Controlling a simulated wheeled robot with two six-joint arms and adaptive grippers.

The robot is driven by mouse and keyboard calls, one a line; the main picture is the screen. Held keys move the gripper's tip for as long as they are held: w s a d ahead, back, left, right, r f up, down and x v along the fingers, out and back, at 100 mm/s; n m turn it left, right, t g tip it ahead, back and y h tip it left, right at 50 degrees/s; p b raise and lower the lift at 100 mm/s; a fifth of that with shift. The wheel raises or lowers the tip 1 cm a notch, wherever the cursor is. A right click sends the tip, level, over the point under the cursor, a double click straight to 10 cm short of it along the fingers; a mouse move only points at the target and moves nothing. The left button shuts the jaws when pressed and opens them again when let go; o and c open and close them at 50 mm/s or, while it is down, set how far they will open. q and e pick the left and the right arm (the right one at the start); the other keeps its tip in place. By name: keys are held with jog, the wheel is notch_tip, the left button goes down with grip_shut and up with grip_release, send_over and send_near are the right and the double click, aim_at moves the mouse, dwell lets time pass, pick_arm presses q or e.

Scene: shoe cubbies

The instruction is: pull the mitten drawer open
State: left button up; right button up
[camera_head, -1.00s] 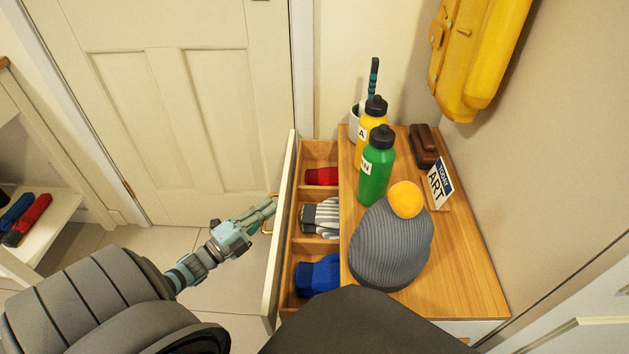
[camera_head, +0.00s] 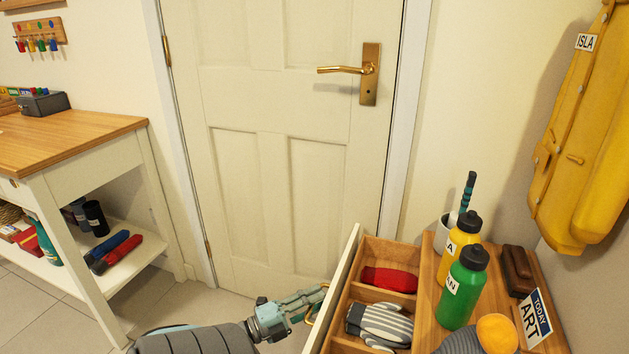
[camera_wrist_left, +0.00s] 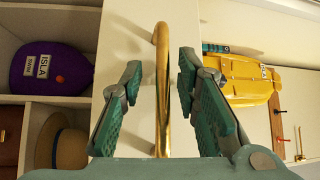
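The mitten drawer (camera_head: 342,282) stands pulled out from the wooden-topped cabinet (camera_head: 545,335). Red mittens (camera_head: 388,279) and grey striped mittens (camera_head: 380,325) lie in separate compartments. My left gripper (camera_head: 320,293) is at the brass handle (camera_head: 314,308) on the drawer's front. In the left wrist view, my left gripper (camera_wrist_left: 159,66) is open, its green fingers on either side of the brass handle (camera_wrist_left: 163,85), with visible gaps. The drawer's nearest part is cut off in the head view. My right gripper is not in view.
A yellow bottle (camera_head: 456,242), a green bottle (camera_head: 463,290) and an orange-topped grey hat (camera_head: 497,335) stand on the cabinet. A closed door (camera_head: 285,150) is behind the drawer. A bench with a shelf (camera_head: 75,147) stands left. Floor between is clear.

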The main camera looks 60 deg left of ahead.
pick_arm(q)
jog(key=s+a+f, duration=0.1)
jog(key=s, duration=1)
jog(key=shift+s+f, duration=0.25)
jog(key=shift+s, duration=0.15)
